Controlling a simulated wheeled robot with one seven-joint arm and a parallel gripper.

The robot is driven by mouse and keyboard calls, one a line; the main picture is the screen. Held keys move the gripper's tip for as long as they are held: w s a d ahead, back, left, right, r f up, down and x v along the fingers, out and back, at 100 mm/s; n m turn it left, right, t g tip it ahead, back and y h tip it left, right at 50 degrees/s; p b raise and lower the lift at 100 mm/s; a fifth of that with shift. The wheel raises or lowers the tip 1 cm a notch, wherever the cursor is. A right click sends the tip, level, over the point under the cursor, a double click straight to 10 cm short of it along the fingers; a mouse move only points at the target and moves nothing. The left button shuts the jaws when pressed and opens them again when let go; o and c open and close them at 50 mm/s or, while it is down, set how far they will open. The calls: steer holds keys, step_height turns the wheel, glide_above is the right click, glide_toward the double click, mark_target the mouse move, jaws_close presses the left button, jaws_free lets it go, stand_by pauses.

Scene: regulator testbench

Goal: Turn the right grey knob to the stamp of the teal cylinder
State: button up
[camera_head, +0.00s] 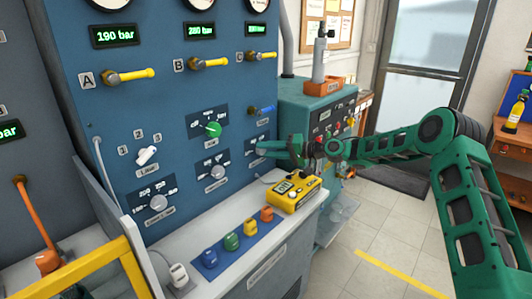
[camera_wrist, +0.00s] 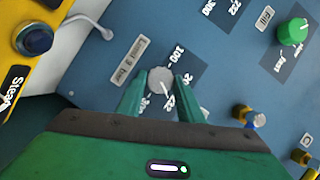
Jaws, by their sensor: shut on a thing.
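The right grey knob (camera_wrist: 160,80) is on the blue panel, between the two green fingers of my gripper (camera_wrist: 161,77) in the wrist view. The fingers are shut on its sides. Its white pointer line slants to the lower right in that picture. In the head view my gripper (camera_head: 268,150) reaches the panel's right edge and hides this knob. I cannot make out a teal cylinder or its stamp for certain in either view.
Two other grey knobs (camera_head: 159,203) (camera_head: 217,172) and a green knob (camera_head: 213,129) are to the left. A blue valve handle (camera_head: 262,110) is above my gripper. A yellow meter (camera_head: 295,190) sits below on the ledge, near several coloured pieces on a blue mat (camera_head: 222,268).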

steer(key=shift+w+d+f, duration=0.15)
steer(key=shift+w+d, duration=0.15)
steer(key=shift+d, duration=0.1)
steer(key=o, duration=1.1)
steer(key=shift+s+a, duration=0.15)
steer(key=shift+a, duration=0.05)
steer(key=v, duration=1)
steer(key=shift+d, duration=0.4)
